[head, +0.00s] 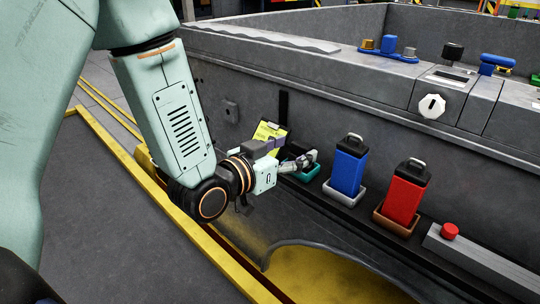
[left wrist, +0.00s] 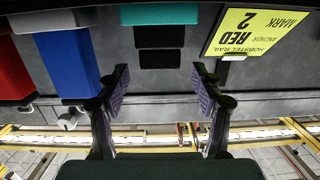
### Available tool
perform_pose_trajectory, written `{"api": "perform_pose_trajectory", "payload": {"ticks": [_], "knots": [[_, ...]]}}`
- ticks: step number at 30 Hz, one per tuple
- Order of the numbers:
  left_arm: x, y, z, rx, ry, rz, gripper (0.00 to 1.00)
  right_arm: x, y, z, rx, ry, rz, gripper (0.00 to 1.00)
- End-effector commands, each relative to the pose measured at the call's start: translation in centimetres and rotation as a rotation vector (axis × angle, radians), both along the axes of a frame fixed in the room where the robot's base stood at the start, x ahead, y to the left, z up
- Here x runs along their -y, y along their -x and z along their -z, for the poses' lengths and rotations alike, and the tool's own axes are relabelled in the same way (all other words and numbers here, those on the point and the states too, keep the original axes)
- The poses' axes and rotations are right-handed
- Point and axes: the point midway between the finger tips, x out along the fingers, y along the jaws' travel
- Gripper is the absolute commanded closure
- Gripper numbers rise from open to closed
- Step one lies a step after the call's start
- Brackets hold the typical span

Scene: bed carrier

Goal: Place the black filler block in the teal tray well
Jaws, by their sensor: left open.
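The teal tray (head: 308,175) sits at the left end of a ledge along the grey wall, partly hidden by my left gripper (head: 293,158). In the left wrist view, the teal tray (left wrist: 160,14) is at the top centre. Dark faces that look like the black filler block (left wrist: 160,37) show directly below it in that picture. I cannot tell how deep the block sits in the well. My left gripper (left wrist: 160,80) is open, its purple-padded fingers apart with a clear gap between them. My right gripper is not in view.
A blue block (head: 348,168) stands in a grey tray, and a red block (head: 405,192) in a brown tray, to the right. A yellow sign (head: 268,131) is just behind my left gripper. A yellow rail (head: 120,160) runs at lower left.

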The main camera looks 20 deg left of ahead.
Motion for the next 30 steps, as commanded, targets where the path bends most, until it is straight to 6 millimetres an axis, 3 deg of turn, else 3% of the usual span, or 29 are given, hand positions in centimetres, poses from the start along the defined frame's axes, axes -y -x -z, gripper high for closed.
{"api": "perform_pose_trajectory", "payload": {"ticks": [13,21,30], "knots": [[-1.8,5.2,-1.0,0.002,0.007,-0.003,0.34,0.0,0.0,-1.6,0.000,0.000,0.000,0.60],[-2.1,6.4,-1.3,-0.002,0.002,0.005,0.34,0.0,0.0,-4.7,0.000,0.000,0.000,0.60],[-2.6,7.5,-1.4,0.001,0.001,0.002,0.34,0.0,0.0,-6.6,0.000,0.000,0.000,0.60]]}}
